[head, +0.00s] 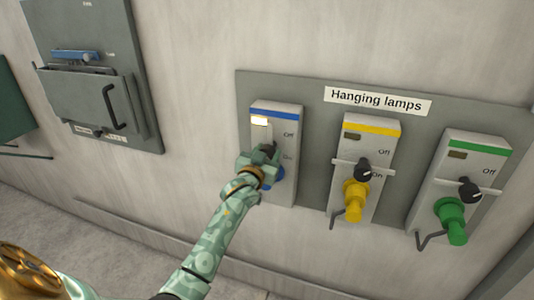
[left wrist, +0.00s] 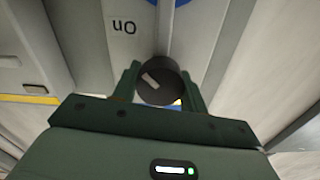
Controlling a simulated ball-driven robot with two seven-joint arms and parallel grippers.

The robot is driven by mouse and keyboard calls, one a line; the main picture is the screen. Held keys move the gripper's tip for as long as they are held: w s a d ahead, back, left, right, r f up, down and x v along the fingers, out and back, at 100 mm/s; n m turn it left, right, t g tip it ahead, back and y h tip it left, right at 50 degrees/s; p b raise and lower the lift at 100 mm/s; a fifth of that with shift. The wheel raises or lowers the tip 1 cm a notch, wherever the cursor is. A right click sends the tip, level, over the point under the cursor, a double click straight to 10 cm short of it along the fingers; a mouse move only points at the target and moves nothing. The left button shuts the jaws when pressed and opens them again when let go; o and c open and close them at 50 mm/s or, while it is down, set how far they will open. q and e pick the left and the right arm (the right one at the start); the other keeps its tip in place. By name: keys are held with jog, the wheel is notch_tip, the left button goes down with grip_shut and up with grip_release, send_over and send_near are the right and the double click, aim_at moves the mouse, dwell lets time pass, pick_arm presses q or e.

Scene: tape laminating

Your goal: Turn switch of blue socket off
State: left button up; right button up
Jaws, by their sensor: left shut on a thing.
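The blue socket (head: 275,113) is the leftmost of three sockets on the grey panel, with a blue stripe on top. Its indicator window (head: 259,121) is lit bright. "Off" and "On" are printed on its right side. My left gripper (head: 262,157) is at the socket's front and mostly covers its switch. In the left wrist view, the black round switch knob (left wrist: 158,85) with a white mark sits between the two green fingers, which are shut on it. The "On" print shows upside down beside it. Part of a blue plug (head: 278,180) shows beside the gripper. My right gripper is not seen.
A yellow socket (head: 372,128) and a green socket (head: 478,150) stand to the right, each with a black knob, a plug and a dark indicator. A "Hanging lamps" label (head: 377,100) is above. A grey box (head: 92,90) with a handle hangs at the left.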

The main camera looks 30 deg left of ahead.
pick_arm(q)
jog(key=shift+r+n+p, duration=0.2)
jog(key=shift+n+p, duration=0.7)
jog(key=shift+p, duration=0.15)
jog(key=n+p, duration=0.5)
jog(key=n, duration=0.1)
jog(key=n+p, duration=0.2)
jog(key=shift+a+f+n, duration=0.1)
jog(key=shift+f+n, duration=0.05)
jog(key=shift+n, duration=0.25)
jog(key=n+p, duration=0.1)
jog(key=n, duration=0.2)
jog(key=shift+f+n, duration=0.1)
jog(key=shift+n, duration=0.2)
jog(key=shift+f+n, duration=0.1)
jog(key=shift+n, duration=1.7)
jog(key=o, duration=1.4)
jog(key=shift+s, duration=0.1)
